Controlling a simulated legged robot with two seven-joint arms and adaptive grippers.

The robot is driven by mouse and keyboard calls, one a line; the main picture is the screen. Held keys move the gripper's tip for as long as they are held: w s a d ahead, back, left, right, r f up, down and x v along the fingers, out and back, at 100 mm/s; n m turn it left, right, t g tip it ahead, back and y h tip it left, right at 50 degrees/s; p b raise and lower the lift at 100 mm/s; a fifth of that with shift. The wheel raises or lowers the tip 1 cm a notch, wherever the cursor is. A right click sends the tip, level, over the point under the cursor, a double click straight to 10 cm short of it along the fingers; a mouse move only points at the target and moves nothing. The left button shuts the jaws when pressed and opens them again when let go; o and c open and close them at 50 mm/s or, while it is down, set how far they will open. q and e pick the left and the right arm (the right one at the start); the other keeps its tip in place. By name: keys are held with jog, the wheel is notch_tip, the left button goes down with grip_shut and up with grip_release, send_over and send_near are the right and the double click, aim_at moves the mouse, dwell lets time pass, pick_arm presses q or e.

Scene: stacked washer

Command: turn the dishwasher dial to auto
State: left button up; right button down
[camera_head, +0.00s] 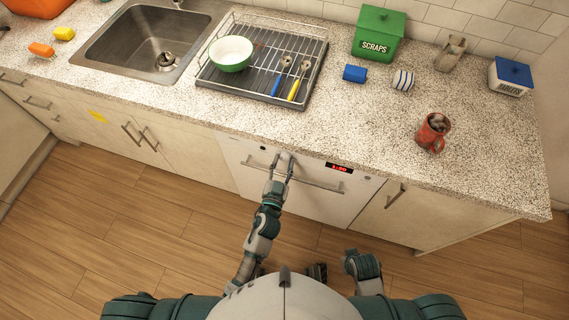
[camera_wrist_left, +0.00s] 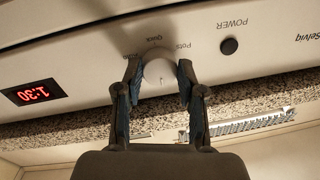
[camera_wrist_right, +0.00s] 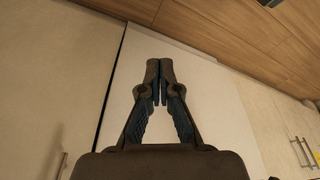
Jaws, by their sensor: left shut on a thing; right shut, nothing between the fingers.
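The white dishwasher (camera_head: 318,207) sits under the counter, its front facing me. In the left wrist view its panel (camera_wrist_left: 90,62) appears upside down, with a round white dial (camera_wrist_left: 160,68) near the words Quick and Pots. My left gripper (camera_head: 281,160) is at the panel. In the left wrist view my left gripper (camera_wrist_left: 159,80) has a finger on each side of the dial and is shut on it.
A red display (camera_head: 338,167) reads 1:30, and a dark power button (camera_wrist_left: 229,46) is beside the dial. The dishwasher handle (camera_head: 318,187) runs below the panel. The counter edge (camera_head: 240,127) overhangs above. Wooden floor is clear.

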pick_arm(q)
jog(key=shift+d, duration=0.3)
jog(key=shift+a+f+m, duration=0.15)
jog(key=shift+a+m, duration=0.2)
jog(key=shift+m, duration=0.15)
jog(key=shift+w+a+m, duration=0.1)
jog(key=shift+a+m, duration=0.05)
jog(key=shift+m, duration=1.05)
jog(key=shift+d+m+h, duration=0.25)
jog(key=shift+m+h, duration=0.15)
jog(key=shift+m, duration=0.5)
jog(key=m, duration=0.2)
jog(key=shift+a+m, duration=0.15)
jog(key=shift+m, duration=0.25)
jog(key=m, duration=0.4)
jog(key=shift+m, duration=0.4)
jog(key=m, duration=0.3)
jog(key=shift+h, duration=0.3)
jog(key=m, duration=0.4)
jog(key=shift+m+h, duration=0.4)
jog(key=shift+a+m+p, duration=0.1)
jog(key=shift+m+p, duration=0.3)
jog(key=shift+m, duration=1.3)
jog(key=shift+m+p, duration=0.3)
jog(key=shift+m, duration=0.2)
pick_arm(e)
jog(key=shift+a+x, duration=0.15)
jog(key=shift+x, duration=0.9)
jog(key=shift+a+x, duration=0.1)
jog(key=shift+x, duration=0.95)
